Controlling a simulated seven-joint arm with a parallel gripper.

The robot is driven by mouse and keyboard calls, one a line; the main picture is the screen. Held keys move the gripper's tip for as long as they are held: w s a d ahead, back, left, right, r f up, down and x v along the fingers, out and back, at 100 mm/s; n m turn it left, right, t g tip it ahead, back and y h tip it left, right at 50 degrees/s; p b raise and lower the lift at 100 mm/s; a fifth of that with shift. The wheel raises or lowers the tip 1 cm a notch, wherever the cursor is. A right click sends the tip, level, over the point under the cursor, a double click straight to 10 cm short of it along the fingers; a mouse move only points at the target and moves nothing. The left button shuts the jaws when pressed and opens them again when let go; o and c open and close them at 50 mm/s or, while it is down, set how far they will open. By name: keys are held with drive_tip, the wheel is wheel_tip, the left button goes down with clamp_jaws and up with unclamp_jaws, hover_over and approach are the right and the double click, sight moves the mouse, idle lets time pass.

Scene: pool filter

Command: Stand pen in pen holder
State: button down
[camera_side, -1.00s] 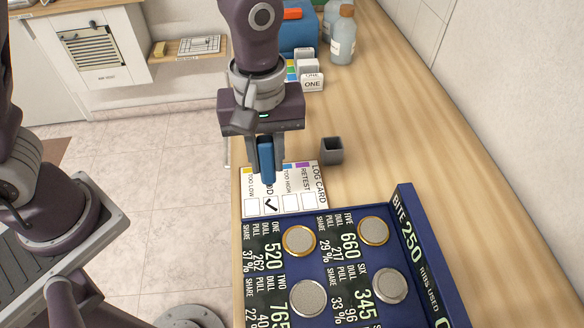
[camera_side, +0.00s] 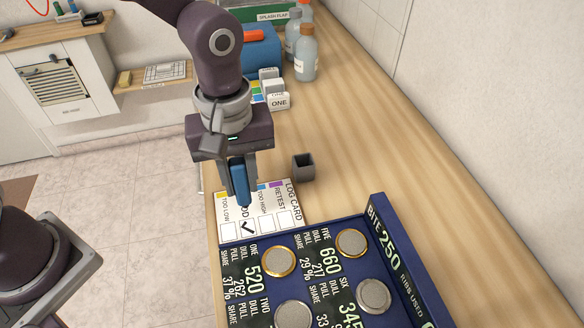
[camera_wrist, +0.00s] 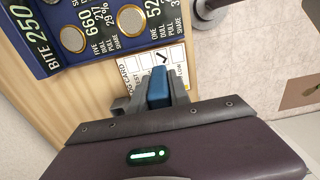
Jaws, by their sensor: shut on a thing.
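The blue pen (camera_side: 241,188) is in my gripper (camera_side: 238,179), shut on it. It hangs upright or nearly so, with its lower tip over the log card (camera_side: 285,228) near the tick mark. In the wrist view the blue pen (camera_wrist: 158,93) shows between the two grey fingers. The pen holder (camera_side: 303,167) is a small dark grey square cup with an open top. It stands on the wooden counter to the right of my gripper, apart from the pen. In the wrist view a grey shape left of the fingers may be the holder, but I cannot tell.
A blue tray (camera_side: 375,205) with several round metal discs lies in front of the card. Small label blocks (camera_side: 278,101), a blue box (camera_side: 262,50) and bottles (camera_side: 306,58) stand at the back. The counter right of the holder is clear.

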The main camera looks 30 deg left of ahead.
drive_tip(key=w+d+r, duration=0.2)
drive_tip(key=w, duration=1.5)
drive_tip(key=shift+w+d+f, duration=0.1)
drive_tip(key=shift+w+f, duration=0.1)
drive_tip(key=shift+f, duration=1.65)
drive_tip(key=shift+f, duration=2.3)
drive_tip(key=c, duration=0.7)
unclamp_jaws()
drive_tip(key=shift+o, duration=0.2)
wheel_tip(320, 180, up, 9)
